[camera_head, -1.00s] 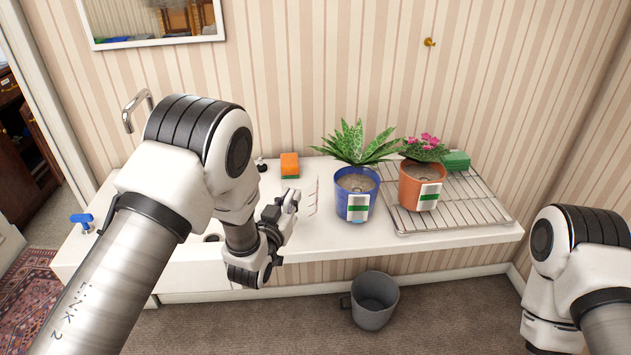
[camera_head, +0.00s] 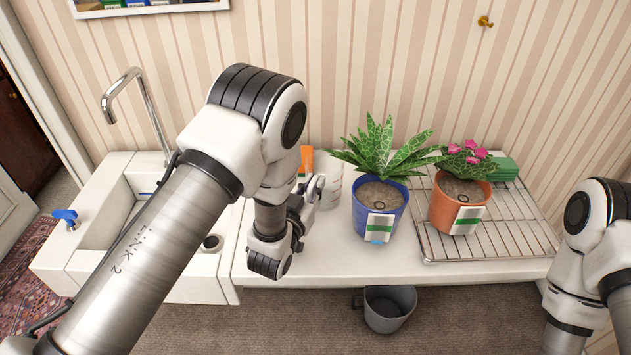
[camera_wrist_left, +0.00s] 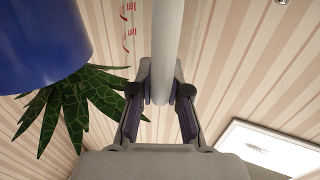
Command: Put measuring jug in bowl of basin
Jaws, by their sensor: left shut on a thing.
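The measuring jug (camera_head: 329,188) is a pale, see-through vessel on the white counter, left of the blue pot. It is partly hidden by my left gripper (camera_head: 313,193). In the left wrist view, the left gripper (camera_wrist_left: 160,98) is shut on the jug's pale upright handle (camera_wrist_left: 167,40), and red marks show on the jug wall (camera_wrist_left: 128,28). I cannot tell whether the jug is clear of the counter. The white basin (camera_head: 95,215) is at the left, its bowl partly hidden behind my left arm. My right gripper is not in view; only right arm links show.
A blue pot (camera_head: 376,222) with a spiky plant stands right of the jug. A terracotta pot (camera_head: 447,212) with pink flowers stands on a wire rack (camera_head: 510,235). An orange block (camera_head: 306,160) is behind. A chrome tap (camera_head: 150,110) rises behind the basin. A grey bucket (camera_head: 385,310) is below.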

